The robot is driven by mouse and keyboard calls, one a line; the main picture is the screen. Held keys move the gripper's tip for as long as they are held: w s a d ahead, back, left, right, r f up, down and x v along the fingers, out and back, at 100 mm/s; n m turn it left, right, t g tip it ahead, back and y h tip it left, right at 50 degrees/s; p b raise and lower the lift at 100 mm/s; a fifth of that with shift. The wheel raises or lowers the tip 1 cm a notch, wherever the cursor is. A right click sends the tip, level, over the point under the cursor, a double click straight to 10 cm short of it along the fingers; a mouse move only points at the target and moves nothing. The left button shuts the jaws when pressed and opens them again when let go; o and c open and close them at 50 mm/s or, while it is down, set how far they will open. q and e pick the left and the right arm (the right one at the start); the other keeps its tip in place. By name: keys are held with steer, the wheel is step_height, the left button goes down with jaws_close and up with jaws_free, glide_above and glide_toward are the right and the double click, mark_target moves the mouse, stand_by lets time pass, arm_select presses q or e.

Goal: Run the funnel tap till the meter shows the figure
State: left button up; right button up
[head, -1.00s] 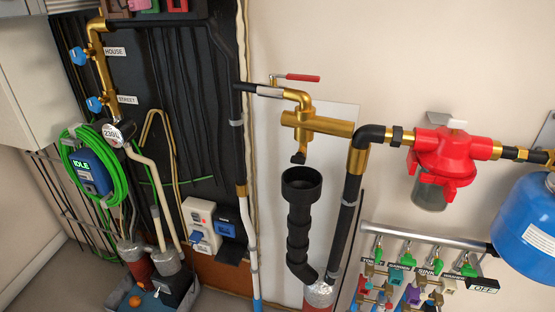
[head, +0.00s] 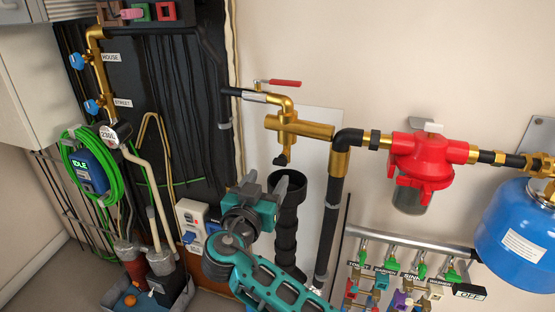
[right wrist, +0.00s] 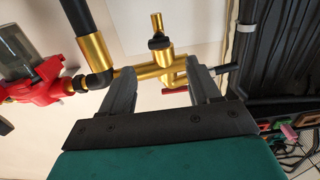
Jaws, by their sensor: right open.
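The brass funnel tap (head: 300,127) sticks out from the wall, with its red lever (head: 285,83) above it and a dark spout (head: 281,160) below. The black funnel (head: 288,215) stands under the spout, partly hidden by my right arm. The round meter (head: 115,133) hangs on the left brass pipe and seems to read 230L. My right gripper (head: 262,187) is open and empty, in front of the funnel and below the tap. In the right wrist view, my right gripper (right wrist: 162,88) has the brass tap (right wrist: 152,70) and red lever (right wrist: 175,91) beyond its fingers. My left gripper is out of view.
A red filter (head: 420,158) and blue tank (head: 518,230) are on the right. Green-handled taps (head: 392,253) line a rail at the lower right. A socket box (head: 190,218) and the blue IDLE unit (head: 87,172) are on the left. The wall above the lever is clear.

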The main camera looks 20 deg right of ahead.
mark_target(279, 163)
steer(key=x, duration=0.9)
steer(key=shift+w+d+p, duration=0.15)
steer(key=shift+p, duration=0.25)
steer(key=shift+c, duration=0.3)
steer(key=c, duration=0.9)
